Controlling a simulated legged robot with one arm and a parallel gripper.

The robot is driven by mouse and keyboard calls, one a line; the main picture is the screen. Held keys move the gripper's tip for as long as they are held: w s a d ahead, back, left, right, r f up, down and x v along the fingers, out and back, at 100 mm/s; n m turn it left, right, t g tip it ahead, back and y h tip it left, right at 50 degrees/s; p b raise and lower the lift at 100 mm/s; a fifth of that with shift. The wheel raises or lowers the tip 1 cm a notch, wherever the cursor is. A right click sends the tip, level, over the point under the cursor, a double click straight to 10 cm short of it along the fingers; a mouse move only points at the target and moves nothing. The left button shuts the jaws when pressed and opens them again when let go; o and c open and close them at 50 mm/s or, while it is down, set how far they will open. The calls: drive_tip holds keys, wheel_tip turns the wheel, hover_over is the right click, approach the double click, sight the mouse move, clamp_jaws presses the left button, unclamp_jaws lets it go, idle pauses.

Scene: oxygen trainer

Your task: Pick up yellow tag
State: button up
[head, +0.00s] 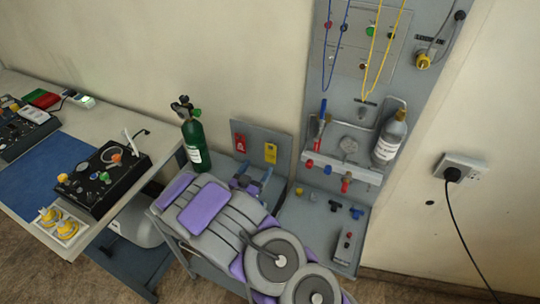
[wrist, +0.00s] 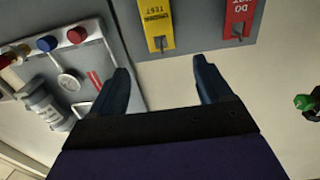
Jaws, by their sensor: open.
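The yellow tag (head: 270,153) hangs on a small grey panel against the wall in the head view, to the right of a red tag (head: 240,143). In the wrist view, which is upside down, the yellow tag (wrist: 157,22) hangs from a hook at the top, with the red tag (wrist: 238,18) to its right. My gripper (wrist: 162,65) is open and empty. Its two dark blue fingers point toward the panel, with the yellow tag beyond the gap between them and apart from them. In the head view my gripper (head: 250,178) is just below the panel.
A green cylinder (head: 194,143) stands left of the panel. A tall grey board (head: 360,90) with knobs, cords and a grey bottle (head: 389,140) is to the right. A bench (head: 110,118) with black boxes is at left.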

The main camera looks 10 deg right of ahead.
sight(273, 142)
drive_tip(key=b+x, duration=0.2)
drive_tip(key=x, duration=0.8)
drive_tip(key=shift+d+r, duration=0.1)
drive_tip(key=shift+r, duration=0.05)
drive_tip(key=shift+w, duration=0.3)
drive_tip(key=shift+a, duration=0.25)
drive_tip(key=shift+d, duration=0.35)
drive_tip(key=c, duration=0.7)
drive_tip(key=shift+a, duration=0.25)
drive_tip(key=c, duration=0.4)
